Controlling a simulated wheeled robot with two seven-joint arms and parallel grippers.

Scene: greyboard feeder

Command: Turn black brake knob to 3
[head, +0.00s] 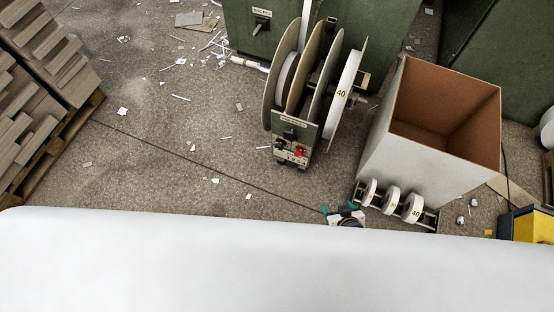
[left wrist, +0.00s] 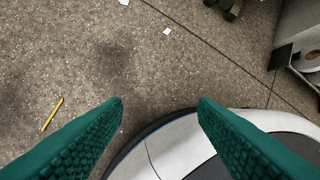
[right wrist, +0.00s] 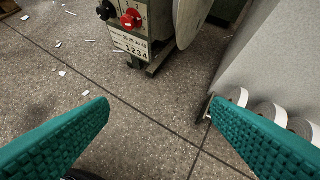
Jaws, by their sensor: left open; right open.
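The feeder's control panel (head: 292,147) faces me in the head view, with a black knob (head: 280,144) at left and a red knob (head: 299,151) beside it. In the right wrist view the black knob (right wrist: 105,10) is at the top edge, left of the red knob (right wrist: 131,18), above a plate printed 1234. Its setting is too small to read. My right gripper (right wrist: 160,108) is open and empty, apart from the panel; it shows small in the head view (head: 344,212). My left gripper (left wrist: 160,102) is open and empty over the floor.
Large reels (head: 345,90) marked 40 stand on the feeder. A tall grey box (head: 410,160) stands right of it, with small rolls (head: 392,200) on a rack at its foot. Stacked boards (head: 40,60) lie at left. A yellow pencil (left wrist: 52,113) lies on the floor. Floor before the panel is clear.

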